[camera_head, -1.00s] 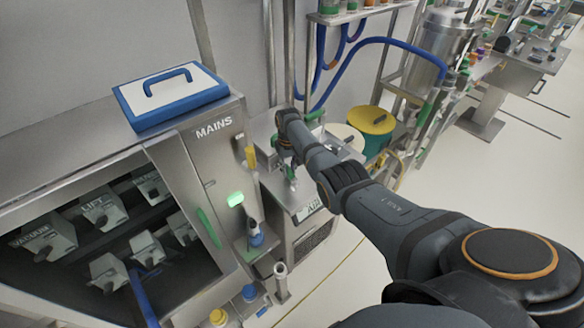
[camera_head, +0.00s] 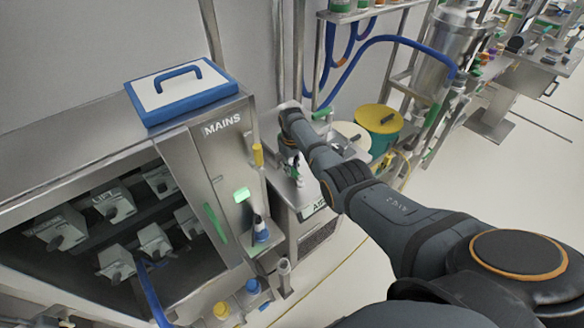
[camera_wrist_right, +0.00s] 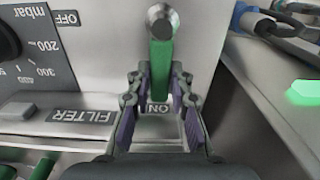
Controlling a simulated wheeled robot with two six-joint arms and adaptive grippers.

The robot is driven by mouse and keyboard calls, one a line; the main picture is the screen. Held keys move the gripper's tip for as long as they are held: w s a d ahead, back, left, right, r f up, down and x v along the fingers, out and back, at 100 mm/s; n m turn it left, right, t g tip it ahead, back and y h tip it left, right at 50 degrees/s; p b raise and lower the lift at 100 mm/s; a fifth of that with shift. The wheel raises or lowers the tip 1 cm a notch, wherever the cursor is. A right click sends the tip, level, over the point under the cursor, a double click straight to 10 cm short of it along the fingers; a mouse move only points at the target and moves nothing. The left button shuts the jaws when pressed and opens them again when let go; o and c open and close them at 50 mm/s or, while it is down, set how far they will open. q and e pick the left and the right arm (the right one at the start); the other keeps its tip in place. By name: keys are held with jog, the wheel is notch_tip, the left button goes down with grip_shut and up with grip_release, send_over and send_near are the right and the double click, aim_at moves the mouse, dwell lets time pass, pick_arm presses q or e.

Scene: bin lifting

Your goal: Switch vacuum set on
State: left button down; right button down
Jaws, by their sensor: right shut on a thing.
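The vacuum set is the grey metal unit (camera_head: 318,228) with a vent grille, right of the MAINS cabinet in the head view. In the right wrist view its panel carries a lever with a green grip (camera_wrist_right: 160,65) and a rounded metal end. An ON label (camera_wrist_right: 157,108) shows below the lever, between the fingers, and an OFF label (camera_wrist_right: 67,18) is up to the left. My right gripper (camera_wrist_right: 160,95) is shut on the green lever; its fingers lie on both sides of the grip. In the head view the right gripper (camera_head: 291,168) is small at the unit's top. My left gripper is not seen.
The MAINS cabinet (camera_head: 222,150) stands left, with a green-lit button (camera_head: 242,194) and a blue-and-white lidded case (camera_head: 182,92) on top. A yellow-lidded bin (camera_head: 378,118) and blue hoses (camera_head: 345,68) are behind. A yellow cable crosses the floor. Open floor lies right.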

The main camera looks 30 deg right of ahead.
jog(key=c, duration=1.2)
grip_release()
jog(key=shift+a, duration=0.1)
notch_tip(320, 180, up, 12)
jog(key=shift+f, duration=0.1)
